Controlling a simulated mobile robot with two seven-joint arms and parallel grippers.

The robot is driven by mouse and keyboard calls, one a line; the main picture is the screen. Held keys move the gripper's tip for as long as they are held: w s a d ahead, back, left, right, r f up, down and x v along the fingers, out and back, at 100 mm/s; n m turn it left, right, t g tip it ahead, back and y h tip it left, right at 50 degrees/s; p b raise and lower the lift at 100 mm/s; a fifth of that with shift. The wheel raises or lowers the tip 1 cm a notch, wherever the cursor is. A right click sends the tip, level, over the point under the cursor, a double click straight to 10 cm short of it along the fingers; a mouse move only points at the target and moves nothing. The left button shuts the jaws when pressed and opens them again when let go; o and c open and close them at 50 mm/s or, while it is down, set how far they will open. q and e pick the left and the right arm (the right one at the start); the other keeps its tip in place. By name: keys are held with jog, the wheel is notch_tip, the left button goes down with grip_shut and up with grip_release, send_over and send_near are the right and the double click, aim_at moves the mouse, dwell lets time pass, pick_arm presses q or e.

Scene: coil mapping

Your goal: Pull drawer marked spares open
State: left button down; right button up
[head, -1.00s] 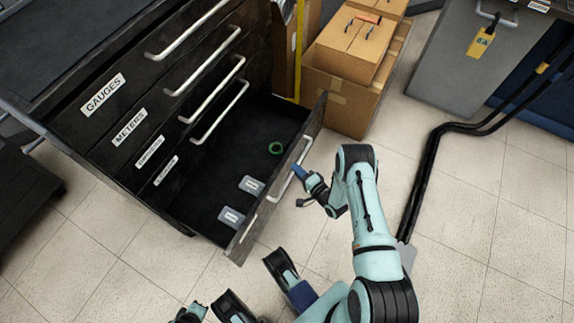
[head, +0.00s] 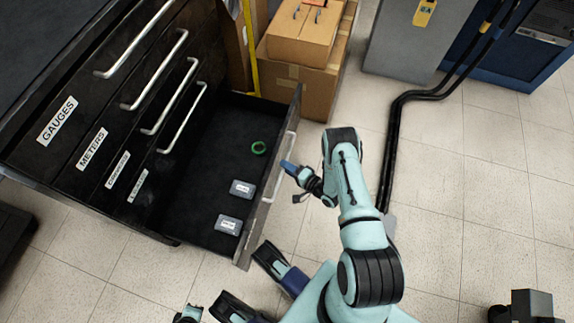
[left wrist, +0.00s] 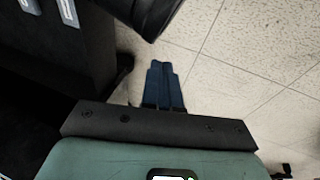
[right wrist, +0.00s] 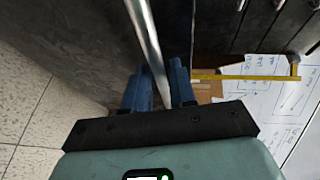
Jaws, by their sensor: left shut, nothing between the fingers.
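A black cabinet's lowest drawer (head: 200,192) stands open in the head view, its front (head: 248,240) facing away from the cabinet, so its label is hidden. Its silver bar handle (head: 280,165) is on that front. My right gripper (head: 288,166) is open at the handle. In the right wrist view the handle bar (right wrist: 148,45) runs between the parted blue fingers (right wrist: 160,88); I cannot tell whether they touch it. My left gripper (left wrist: 163,82) is shut and empty above the floor near the cabinet. No label reading "spares" is legible.
Inside the drawer lie a green ring (head: 258,148) and two grey labelled boxes (head: 242,188) (head: 228,224). The drawers above are shut, with labels including GAUGES (head: 57,120) and METERS (head: 92,149). Cardboard boxes (head: 305,85) stand beyond the drawer.

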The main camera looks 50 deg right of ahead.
jog(key=shift+o, duration=0.5)
